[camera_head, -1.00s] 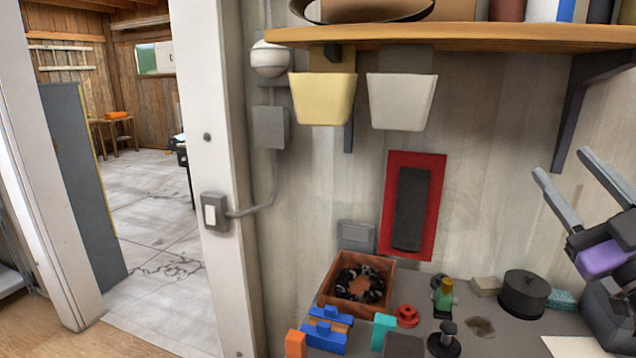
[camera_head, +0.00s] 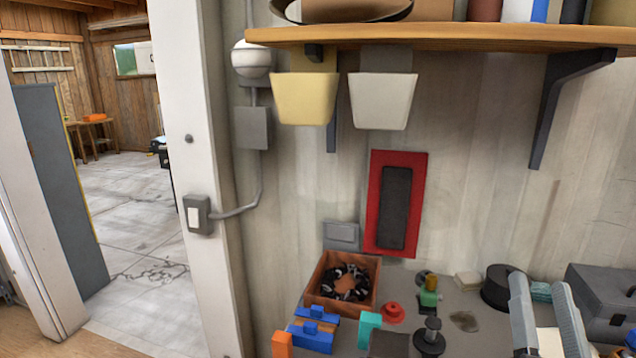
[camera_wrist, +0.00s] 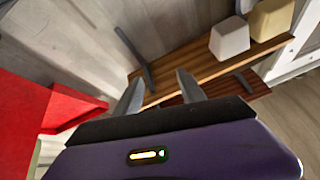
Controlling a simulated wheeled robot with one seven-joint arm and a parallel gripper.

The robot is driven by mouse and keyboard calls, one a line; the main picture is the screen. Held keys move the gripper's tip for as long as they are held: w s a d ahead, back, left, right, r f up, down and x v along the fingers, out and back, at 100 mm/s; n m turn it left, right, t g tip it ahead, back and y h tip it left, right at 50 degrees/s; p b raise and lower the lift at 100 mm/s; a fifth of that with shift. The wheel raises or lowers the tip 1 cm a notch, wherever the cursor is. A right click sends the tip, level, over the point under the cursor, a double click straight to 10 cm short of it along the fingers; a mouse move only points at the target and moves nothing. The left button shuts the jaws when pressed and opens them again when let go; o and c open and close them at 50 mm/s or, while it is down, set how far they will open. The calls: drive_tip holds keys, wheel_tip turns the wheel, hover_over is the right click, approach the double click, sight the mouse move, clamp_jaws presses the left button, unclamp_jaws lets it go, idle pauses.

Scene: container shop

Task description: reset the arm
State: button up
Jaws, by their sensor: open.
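My gripper (camera_head: 547,318) is at the lower right of the head view, its two grey fingers pointing up and standing apart in front of the workbench (camera_head: 465,345). Nothing is between the fingers. In the wrist view my gripper (camera_wrist: 158,88) shows its two fingers spread over a purple-fronted body, with the wooden shelf and the wall behind them. The rest of the arm is out of the head view.
A brown box (camera_head: 318,296) of dark pieces, blue blocks (camera_head: 312,338), a black pot (camera_head: 497,288) and a grey case (camera_head: 603,295) crowd the bench. The shelf (camera_head: 440,36) with hanging cream bins (camera_head: 304,98) is above. A doorway opens at left.

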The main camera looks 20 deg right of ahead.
drive_tip(key=s+a+f+n+g+y, duration=0.2)
drive_tip(key=s+a+f+n+y, duration=0.2)
drive_tip(key=s+f, duration=0.7)
drive_tip(key=s+a+f+n+g+y, duration=0.3)
drive_tip(key=s+a+f+n+y, duration=0.2)
drive_tip(key=s+a+f+y, duration=0.3)
drive_tip(key=s+a+f, duration=0.4)
drive_tip(key=a+f, duration=0.1)
drive_tip(key=shift+s+a+g, duration=0.2)
drive_tip(key=shift+g, duration=0.1)
drive_tip(key=shift+c, duration=1.2)
drive_tip(key=shift+a, duration=0.15)
